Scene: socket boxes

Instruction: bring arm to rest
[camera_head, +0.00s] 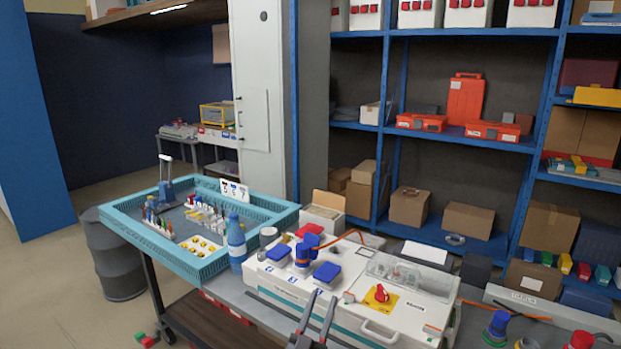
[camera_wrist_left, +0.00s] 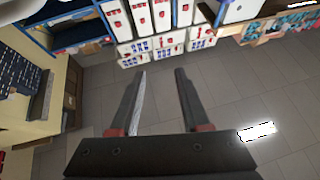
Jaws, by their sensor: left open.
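My left gripper (camera_head: 324,296) shows at the bottom middle of the head view, in front of the white socket box. Its two dark fingers stand apart. In the left wrist view the same gripper (camera_wrist_left: 161,72) is open and empty, with grey floor between its fingers. The white socket box (camera_head: 400,322) lies on the workbench, with blue-capped sockets (camera_head: 327,272), a red switch on a yellow plate (camera_head: 379,296) and a clear lid. I cannot tell whether the fingers touch the box. My right gripper is not in view.
A teal tray (camera_head: 120,226) of tools and small parts stands left of the box, beside a blue bottle (camera_head: 236,243). Blue shelves (camera_head: 480,135) with cartons and red cases stand behind. A dark barrel (camera_head: 112,262) is at the left. Coloured plugs (camera_head: 497,327) lie at the lower right.

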